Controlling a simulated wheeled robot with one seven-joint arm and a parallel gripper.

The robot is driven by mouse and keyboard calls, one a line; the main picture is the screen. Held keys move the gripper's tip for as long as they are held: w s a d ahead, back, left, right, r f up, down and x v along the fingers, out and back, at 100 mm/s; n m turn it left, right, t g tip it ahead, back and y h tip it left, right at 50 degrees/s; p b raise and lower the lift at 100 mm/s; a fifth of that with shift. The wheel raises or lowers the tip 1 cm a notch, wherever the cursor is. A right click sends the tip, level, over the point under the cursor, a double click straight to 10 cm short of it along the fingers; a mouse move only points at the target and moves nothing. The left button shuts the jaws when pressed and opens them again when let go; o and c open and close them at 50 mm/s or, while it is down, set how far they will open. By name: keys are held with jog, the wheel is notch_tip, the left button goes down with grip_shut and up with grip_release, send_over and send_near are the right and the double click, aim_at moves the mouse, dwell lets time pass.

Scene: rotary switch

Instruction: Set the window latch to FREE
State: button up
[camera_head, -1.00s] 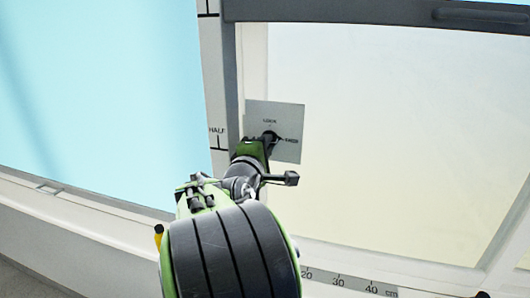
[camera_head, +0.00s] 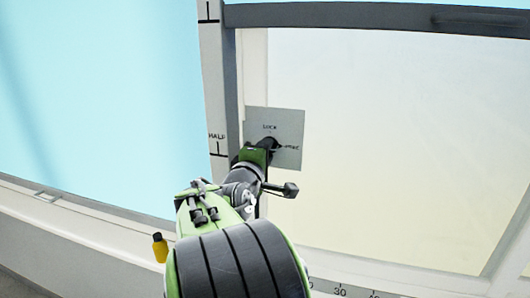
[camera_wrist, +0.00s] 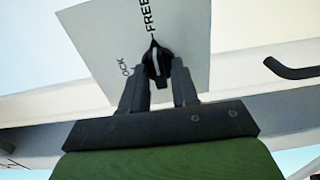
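The window latch is a black rotary knob (camera_wrist: 157,65) with a white line, on a grey plate (camera_head: 291,124). In the wrist view its pointed tip faces the FREE label (camera_wrist: 148,15); the LOCK label (camera_wrist: 126,68) is off to the left. In the head view the knob's tip points right toward FREE, with LOCK above. My gripper (camera_wrist: 162,66) is at the plate, one dark finger on each side of the knob. The fingers look apart with the knob between them; contact is unclear. In the head view my gripper hides part of the knob.
The plate is on the sliding window's frame, beside a grey upright (camera_head: 228,90) and a HALF mark (camera_head: 216,137). A dark handle (camera_wrist: 290,70) shows at right in the wrist view. A centimetre scale (camera_head: 340,291) runs along the sill. A yellow object (camera_head: 160,247) is at lower left.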

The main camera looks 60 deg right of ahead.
jog(key=shift+o, duration=0.7)
jog(key=shift+a, duration=0.1)
jog(key=s+a+b, duration=0.2)
jog(key=a, duration=1.3)
jog(key=shift+s+a, duration=0.2)
